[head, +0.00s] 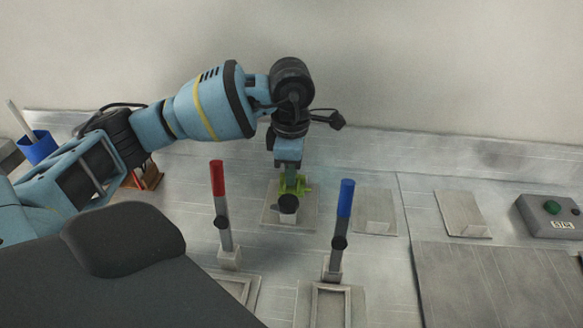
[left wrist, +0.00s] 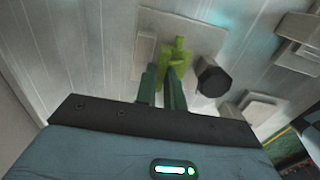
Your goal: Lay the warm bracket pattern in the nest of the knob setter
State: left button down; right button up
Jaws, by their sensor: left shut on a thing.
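The bracket pattern is a small yellow-green piece (head: 301,186), low over a pale plate (head: 271,214) at the back of the bench. It also shows in the left wrist view (left wrist: 180,50). My left gripper (head: 289,181) points down from above, shut on the pattern. The knob setter appears to be the pale plate with a small block (head: 285,217) and a dark round knob (head: 288,203), just in front of the pattern. The knob shows beside my fingers in the left wrist view (left wrist: 213,78). I cannot tell whether the pattern touches the nest, which the gripper partly hides. My right gripper is out of view.
A red-handled lever (head: 217,178) and a blue-handled lever (head: 345,198) stand upright in front, either side of the knob setter. Small plates (head: 376,212) lie to the right. A grey button box (head: 550,215) is at the far right. A blue cup (head: 37,148) stands far left.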

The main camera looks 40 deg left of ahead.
pick_arm(q)
jog(key=shift+f+b, duration=0.4)
jog(key=shift+f, duration=0.5)
jog(key=c, duration=1.4)
grip_release()
notch_tip(320, 180, up, 8)
